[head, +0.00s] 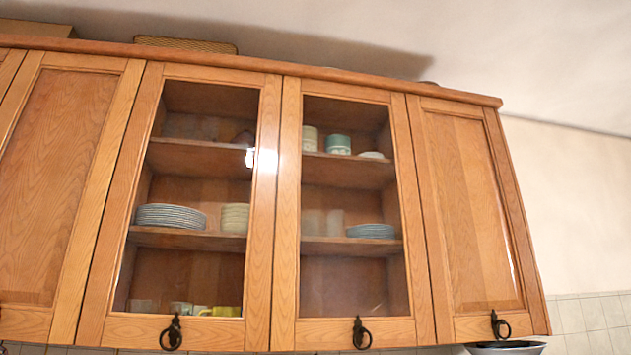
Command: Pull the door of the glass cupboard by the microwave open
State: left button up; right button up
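Two glass-fronted wooden cupboard doors are side by side in the head view. The left glass door (262,215) is shut and has a dark ring handle (171,334) at its bottom. The right glass door (287,220) is also shut, with a ring handle (361,334) at its bottom. Plates, bowls and cups show through the glass. No microwave is visible, so I cannot tell which glass door is by it. Neither of my grippers is in view.
A solid wooden door (465,210) with a ring handle (500,325) is at the right, and another solid door (60,185) is at the left. A bowl (505,348) shows below the right end. A woven box (186,44) sits on top.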

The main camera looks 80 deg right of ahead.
aim_at(289, 333)
jog(key=z, duration=2.95)
jog(key=l, duration=0.1)
